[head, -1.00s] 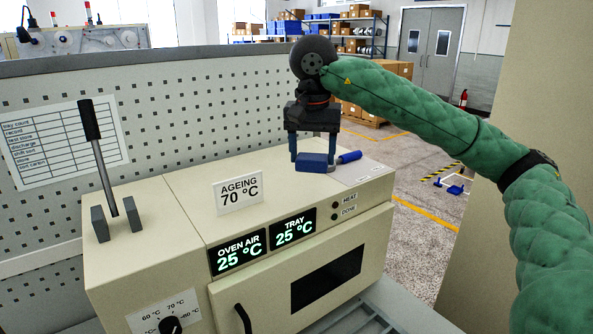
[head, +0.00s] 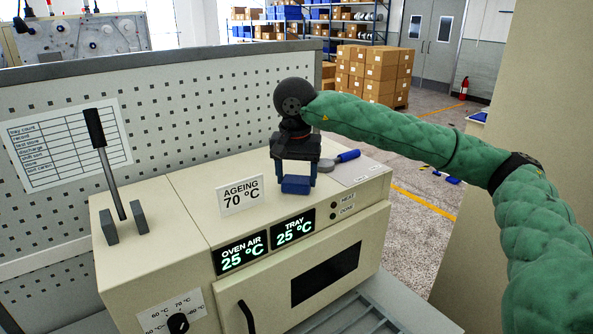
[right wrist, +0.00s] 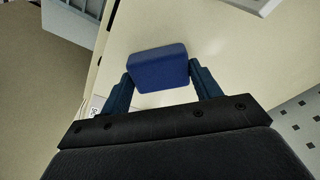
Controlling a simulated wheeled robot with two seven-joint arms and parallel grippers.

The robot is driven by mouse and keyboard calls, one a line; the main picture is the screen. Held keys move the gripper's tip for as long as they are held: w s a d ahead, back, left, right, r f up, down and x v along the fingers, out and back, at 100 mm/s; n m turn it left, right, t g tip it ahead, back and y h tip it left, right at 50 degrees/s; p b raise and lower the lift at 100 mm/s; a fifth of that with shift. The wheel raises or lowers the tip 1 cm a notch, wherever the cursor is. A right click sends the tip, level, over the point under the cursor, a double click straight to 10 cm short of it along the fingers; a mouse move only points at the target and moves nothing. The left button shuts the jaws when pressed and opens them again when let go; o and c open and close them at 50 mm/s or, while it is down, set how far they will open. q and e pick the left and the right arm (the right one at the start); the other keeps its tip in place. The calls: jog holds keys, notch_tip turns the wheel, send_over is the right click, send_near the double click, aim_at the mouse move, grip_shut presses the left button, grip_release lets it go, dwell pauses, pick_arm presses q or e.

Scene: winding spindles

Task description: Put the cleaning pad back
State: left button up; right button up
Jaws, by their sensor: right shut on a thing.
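The cleaning pad (head: 296,185) is a small blue block over the cream top of the oven, near its front edge. My right gripper (head: 297,176) points down and is shut on the pad. In the right wrist view the pad (right wrist: 159,68) sits between the two fingertips of the gripper (right wrist: 160,76). I cannot tell for sure how high the pad is above the oven top. My left gripper is not in view.
A dark-handled lever (head: 102,150) stands farther left. A perforated panel (head: 200,130) rises behind.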

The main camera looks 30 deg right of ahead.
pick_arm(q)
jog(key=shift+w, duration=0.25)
pick_arm(e)
jog(key=shift+f, duration=0.1)
jog(key=o, duration=0.9)
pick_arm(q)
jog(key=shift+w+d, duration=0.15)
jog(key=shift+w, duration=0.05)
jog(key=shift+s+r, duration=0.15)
